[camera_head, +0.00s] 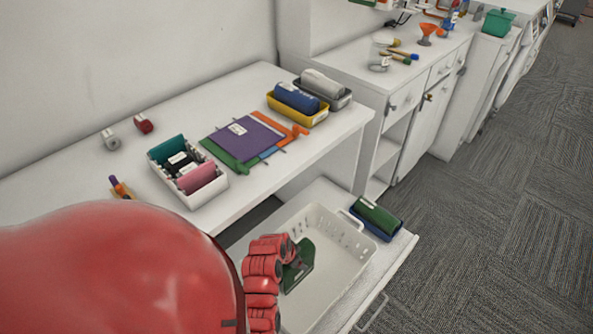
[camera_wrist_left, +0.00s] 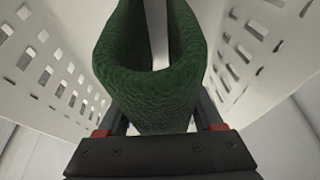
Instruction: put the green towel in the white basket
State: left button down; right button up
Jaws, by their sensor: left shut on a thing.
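The white basket (camera_head: 345,282) stands on a low white shelf or drawer, with perforated walls and an open top. A green towel (camera_head: 302,270) is inside the basket's outline near its left side, partly hidden by my red arm. My left gripper (camera_wrist_left: 158,128) is shut on the green towel, which also shows in the left wrist view (camera_wrist_left: 150,85) as a folded loop between the fingers. Perforated basket walls rise on both sides of it there. I cannot tell whether the towel touches the basket floor. My right gripper is not in view.
A blue tray (camera_head: 400,225) with another rolled green cloth (camera_head: 378,214) sits right beside the basket. On the table above are a white bin (camera_head: 218,188) of coloured cloths, a purple folded cloth (camera_head: 242,138) and a yellow tray (camera_head: 300,121). Carpet lies clear at right.

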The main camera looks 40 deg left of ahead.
pick_arm(q)
jog(key=shift+c, duration=0.2)
grip_release()
